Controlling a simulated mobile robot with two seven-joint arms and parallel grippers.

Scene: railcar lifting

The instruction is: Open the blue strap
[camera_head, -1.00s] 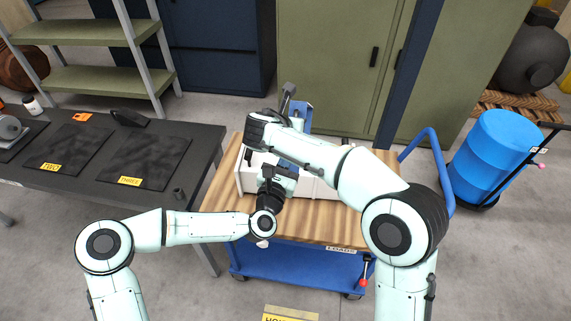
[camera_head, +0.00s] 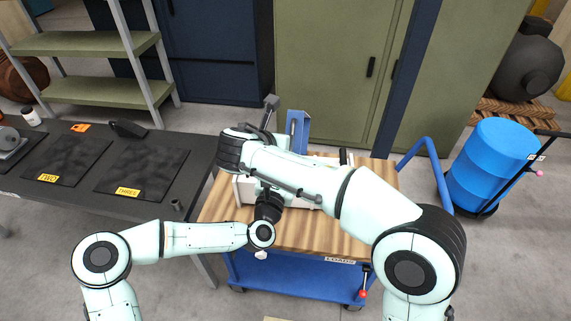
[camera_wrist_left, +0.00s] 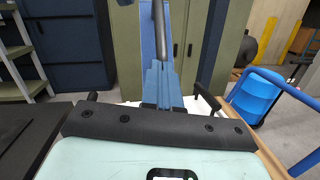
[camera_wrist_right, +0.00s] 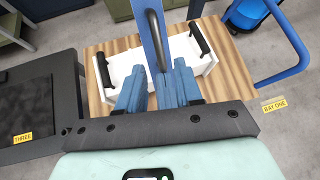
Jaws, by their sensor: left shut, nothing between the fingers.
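The blue strap (camera_head: 298,122) stands upright over a white case in the head view. In the left wrist view the strap (camera_wrist_left: 148,35) rises beyond my left gripper (camera_wrist_left: 161,68), whose blue fingers are together and empty. A dark bar (camera_wrist_left: 159,25) is in front of the strap. In the right wrist view the strap (camera_wrist_right: 150,25) and a curved dark bar (camera_wrist_right: 157,42) stand above the case. My right gripper (camera_wrist_right: 156,78) has its fingers apart over the case, near the bar. I cannot tell whether anything touches it. My right arm hides both gripper tips in the head view.
The white case (camera_wrist_right: 124,62) with black handles sits on the wooden cart top (camera_head: 385,215). A blue cart rail (camera_head: 432,150) is at its right. A black table (camera_head: 195,140) stands left. A blue barrel (camera_head: 490,160) is farther right, and green cabinets (camera_head: 330,60) are behind.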

